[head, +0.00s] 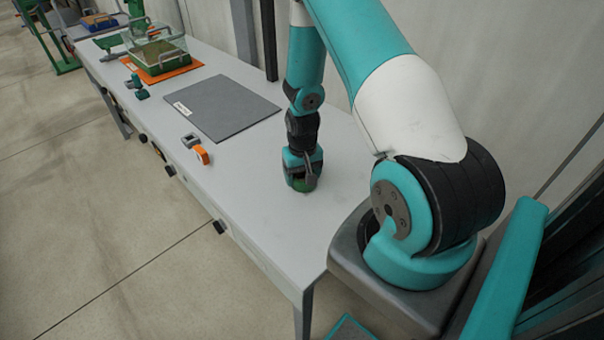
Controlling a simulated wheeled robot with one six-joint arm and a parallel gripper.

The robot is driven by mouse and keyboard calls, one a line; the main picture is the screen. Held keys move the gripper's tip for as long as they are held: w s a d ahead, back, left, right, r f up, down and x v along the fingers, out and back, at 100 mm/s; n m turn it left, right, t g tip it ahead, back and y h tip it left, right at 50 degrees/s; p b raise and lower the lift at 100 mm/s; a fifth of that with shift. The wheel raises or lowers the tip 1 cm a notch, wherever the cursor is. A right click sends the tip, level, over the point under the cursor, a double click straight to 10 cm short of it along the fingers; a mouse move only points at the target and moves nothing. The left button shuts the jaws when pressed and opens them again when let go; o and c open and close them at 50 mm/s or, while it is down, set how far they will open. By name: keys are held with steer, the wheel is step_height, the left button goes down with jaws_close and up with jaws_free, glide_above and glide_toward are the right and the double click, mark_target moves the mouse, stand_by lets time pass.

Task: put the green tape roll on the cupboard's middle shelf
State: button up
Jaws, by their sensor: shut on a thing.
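My gripper (303,179) points down over the near right part of the long grey table (262,215). It is shut on the green tape roll (304,186), of which only a small green part shows below the fingers. The roll is at or just above the table top; I cannot tell whether it touches. The cupboard and its middle shelf are not in view.
A grey mat (222,107) with a white label lies mid-table. An orange tape roll (202,154) and a small grey item (190,140) lie near the front edge. Farther off stands a clear-lidded green box (158,55) on an orange mat (172,72). Open floor lies left.

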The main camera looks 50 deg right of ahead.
steer(key=o, duration=0.9)
steer(key=shift+f, duration=0.1)
steer(key=shift+o, duration=0.2)
